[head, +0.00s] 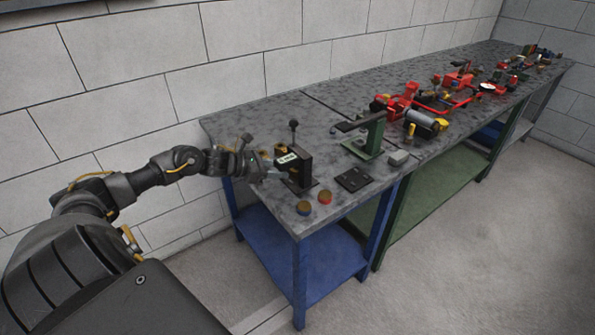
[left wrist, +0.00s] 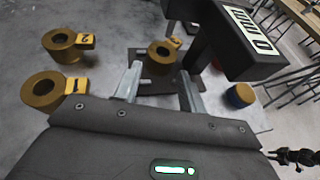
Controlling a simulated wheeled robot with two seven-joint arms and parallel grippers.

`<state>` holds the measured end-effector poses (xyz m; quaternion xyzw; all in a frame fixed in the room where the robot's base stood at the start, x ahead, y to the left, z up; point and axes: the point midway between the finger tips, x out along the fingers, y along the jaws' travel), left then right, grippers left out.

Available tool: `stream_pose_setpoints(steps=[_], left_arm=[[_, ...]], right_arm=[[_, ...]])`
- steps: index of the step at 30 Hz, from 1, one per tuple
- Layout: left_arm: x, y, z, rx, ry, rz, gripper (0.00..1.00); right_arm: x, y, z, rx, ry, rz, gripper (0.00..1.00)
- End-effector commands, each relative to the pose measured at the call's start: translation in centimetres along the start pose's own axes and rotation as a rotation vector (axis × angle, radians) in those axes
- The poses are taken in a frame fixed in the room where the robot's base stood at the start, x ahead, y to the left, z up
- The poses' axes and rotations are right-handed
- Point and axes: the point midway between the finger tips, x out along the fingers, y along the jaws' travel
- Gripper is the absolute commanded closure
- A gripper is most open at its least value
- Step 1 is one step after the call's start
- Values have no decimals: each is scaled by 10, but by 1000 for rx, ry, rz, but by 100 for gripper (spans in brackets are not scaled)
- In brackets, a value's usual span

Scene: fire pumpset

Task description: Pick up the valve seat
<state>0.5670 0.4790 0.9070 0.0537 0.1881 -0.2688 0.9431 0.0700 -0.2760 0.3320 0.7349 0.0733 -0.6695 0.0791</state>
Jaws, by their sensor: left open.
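In the left wrist view, a brass ring-shaped seat (left wrist: 163,54) with a yellow tag sits on a dark base plate beneath a black gauge head (left wrist: 238,42). Two similar brass rings stand to the left, one tagged 2 (left wrist: 62,45) and one tagged 1 (left wrist: 42,91). I cannot tell which ring is the task's valve seat. My left gripper (left wrist: 160,88) is open and empty, its fingers pointing towards the ring on the plate and apart from it. In the head view my left gripper (head: 274,172) is beside the black gauge stand (head: 302,171) and partly hides the rings.
Two round pieces with brownish tops (head: 303,208) (head: 324,197) stand near the bench's front edge. A dark flat plate (head: 353,180), a green stand (head: 371,140) and a grey block (head: 399,158) are to the right. Red pump parts (head: 400,103) fill the bench beyond.

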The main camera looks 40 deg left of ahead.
Motion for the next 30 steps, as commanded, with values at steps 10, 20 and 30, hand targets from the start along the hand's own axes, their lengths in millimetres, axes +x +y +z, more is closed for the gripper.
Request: stream_pose_setpoints(steps=[10,20,30], left_arm=[[44,-1,4,-2,-4,0,59],[47,-1,1,1,-1,-1,66],[47,-1,2,1,-3,0,100]], right_arm=[[-21,0,-2,0,0,0,64],[-20,-1,-2,1,0,-1,64],[-20,-3,-2,2,0,-3,64]])
